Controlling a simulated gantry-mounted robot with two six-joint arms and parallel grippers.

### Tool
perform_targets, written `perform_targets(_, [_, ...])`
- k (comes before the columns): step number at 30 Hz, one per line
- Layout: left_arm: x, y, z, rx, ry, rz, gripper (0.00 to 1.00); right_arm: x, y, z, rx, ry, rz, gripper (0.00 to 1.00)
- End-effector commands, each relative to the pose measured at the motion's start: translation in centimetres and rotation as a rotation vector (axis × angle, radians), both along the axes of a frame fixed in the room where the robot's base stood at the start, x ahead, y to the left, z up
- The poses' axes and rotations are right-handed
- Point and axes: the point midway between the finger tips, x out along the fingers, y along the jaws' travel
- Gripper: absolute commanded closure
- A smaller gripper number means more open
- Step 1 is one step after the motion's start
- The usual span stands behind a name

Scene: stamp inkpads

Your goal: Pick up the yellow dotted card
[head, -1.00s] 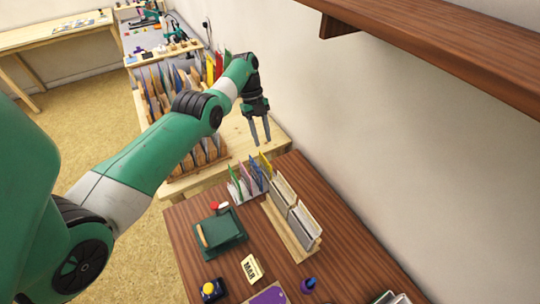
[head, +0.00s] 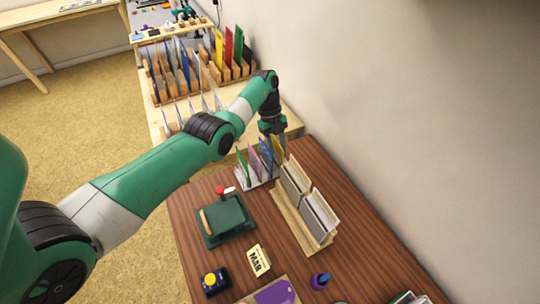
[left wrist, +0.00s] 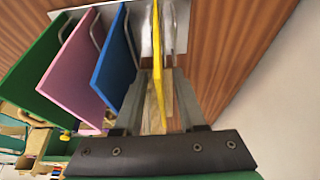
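The yellow card (left wrist: 157,50) stands upright, nearly edge-on, in the left wrist view; no dots can be made out. It also shows in the head view (head: 279,147), partly behind my left gripper. My left gripper (head: 272,141) points down over the card rack. In the left wrist view its fingers (left wrist: 162,85) are apart, one on each side of the yellow card, with a gap visible. The blue card (left wrist: 115,62), pink card (left wrist: 76,70) and green card (left wrist: 38,70) stand in a row to the left. My right gripper is not in view.
The white rack (head: 246,182) sits at the back of the wooden table. A wooden holder with grey panels (head: 290,215) stands close on its right. The wall is at right.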

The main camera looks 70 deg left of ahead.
Motion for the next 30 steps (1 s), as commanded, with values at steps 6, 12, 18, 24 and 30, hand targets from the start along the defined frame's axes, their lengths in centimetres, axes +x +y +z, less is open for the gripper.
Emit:
perform_targets(6, [0.0, 0.0, 0.2, 0.0, -0.001, 0.0, 0.71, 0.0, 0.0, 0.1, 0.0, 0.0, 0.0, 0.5])
perform_targets(12, [0.0, 0.1, 0.2, 0.0, -0.001, 0.001, 1.0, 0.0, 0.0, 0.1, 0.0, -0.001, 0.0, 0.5])
perform_targets(18, [0.0, 0.1, 0.2, 0.0, -0.001, 0.001, 1.0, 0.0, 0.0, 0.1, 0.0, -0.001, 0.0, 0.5])
perform_targets(24, [0.0, 0.1, 0.2, 0.001, 0.0, 0.001, 1.0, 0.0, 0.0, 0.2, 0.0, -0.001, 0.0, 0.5])
perform_targets(30, [0.0, 0.1, 2.6, 0.002, -0.003, 0.001, 1.0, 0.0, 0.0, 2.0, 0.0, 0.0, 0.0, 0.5])
